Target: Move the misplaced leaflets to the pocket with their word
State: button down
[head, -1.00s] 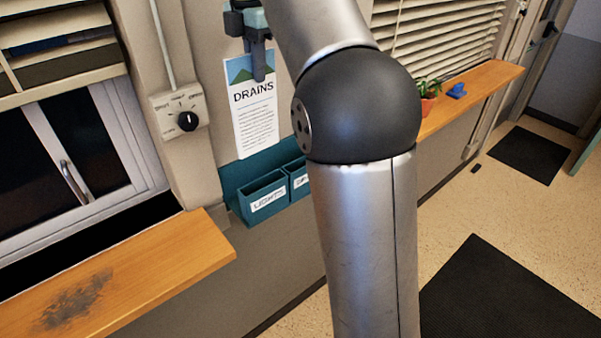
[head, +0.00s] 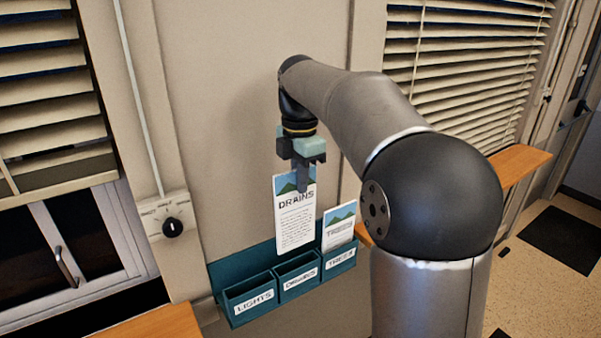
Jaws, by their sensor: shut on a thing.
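My gripper (head: 302,178) is shut on the top edge of the DRAINS leaflet (head: 296,222), a white sheet with a green and blue picture. The leaflet hangs upright above the teal wall rack (head: 231,270), its lower edge just above the middle pocket, labelled DRAINS (head: 299,279). I cannot tell whether it touches the rack. The left pocket, labelled LIGHTS (head: 253,303), looks empty. The right pocket, labelled TREES (head: 341,258), holds a leaflet (head: 339,229) that seems to read TREES.
A wall box with a black knob (head: 172,228) is left of the rack. A wooden ledge (head: 150,326) lies below left, and another (head: 522,162) is at the right. Blinds (head: 462,75) cover the window behind my arm. The wall above the rack is bare.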

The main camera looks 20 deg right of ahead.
jog(key=shift+f+b, duration=5.15)
jog(key=shift+f, duration=1.1)
jog(key=c, duration=1.5)
grip_release()
notch_tip(320, 180, up, 18)
jog(key=p, duration=0.2)
jog(key=shift+f+p, duration=0.25)
jog(key=shift+p, duration=0.1)
jog(key=s+a+f+m, duration=0.1)
jog(key=s+f+m, duration=2)
jog(key=s+f, duration=0.5)
notch_tip(320, 180, down, 5)
jog(key=shift+s+r+t, duration=0.2)
jog(key=shift+s+t, duration=0.2)
